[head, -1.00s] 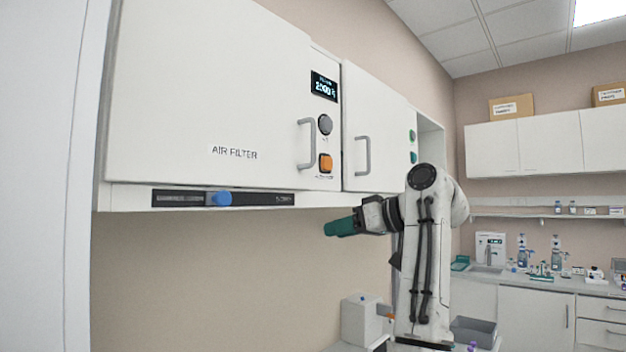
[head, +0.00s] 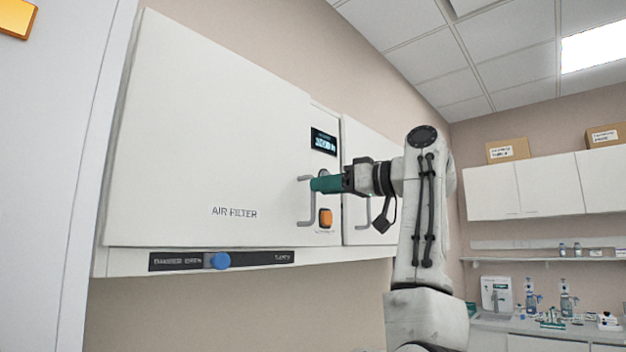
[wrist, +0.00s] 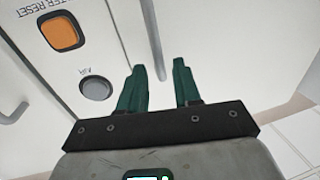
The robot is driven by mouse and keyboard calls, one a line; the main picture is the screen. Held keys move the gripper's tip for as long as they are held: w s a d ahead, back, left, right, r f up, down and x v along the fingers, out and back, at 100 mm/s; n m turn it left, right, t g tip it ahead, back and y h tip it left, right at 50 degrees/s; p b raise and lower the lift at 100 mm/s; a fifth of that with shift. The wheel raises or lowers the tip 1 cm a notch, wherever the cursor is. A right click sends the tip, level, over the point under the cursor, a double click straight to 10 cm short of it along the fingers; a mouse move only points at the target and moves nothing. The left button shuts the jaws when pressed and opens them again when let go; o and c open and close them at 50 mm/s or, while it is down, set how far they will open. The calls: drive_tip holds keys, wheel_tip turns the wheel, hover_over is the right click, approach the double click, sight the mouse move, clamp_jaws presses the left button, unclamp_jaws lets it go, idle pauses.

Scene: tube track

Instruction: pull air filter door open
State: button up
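The white air filter door (head: 210,130) is shut, labelled AIR FILTER, at the left in the head view. Its grey vertical handle (head: 312,207) is at its right edge, partly covered by my gripper. My gripper (head: 314,184) points left, its green fingers overlapping the handle in the head view. In the upside-down wrist view, the fingers (wrist: 160,68) are open and apart. The handle (wrist: 155,45) appears at and just beyond the gap between the fingertips. I cannot tell whether they touch it.
An orange button (head: 326,217) and a grey knob (wrist: 96,88) sit beside the handle. Below the door is a slider with a blue knob (head: 221,261). A neighbouring door's handle (wrist: 14,114) is close by. A white panel (head: 60,150) stands at the far left.

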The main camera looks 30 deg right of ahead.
sight(313, 220)
drive_tip(key=shift+p+x, duration=0.55)
drive_tip(key=shift+x, duration=1.35)
drive_tip(key=shift+c, duration=0.3)
clamp_jaws()
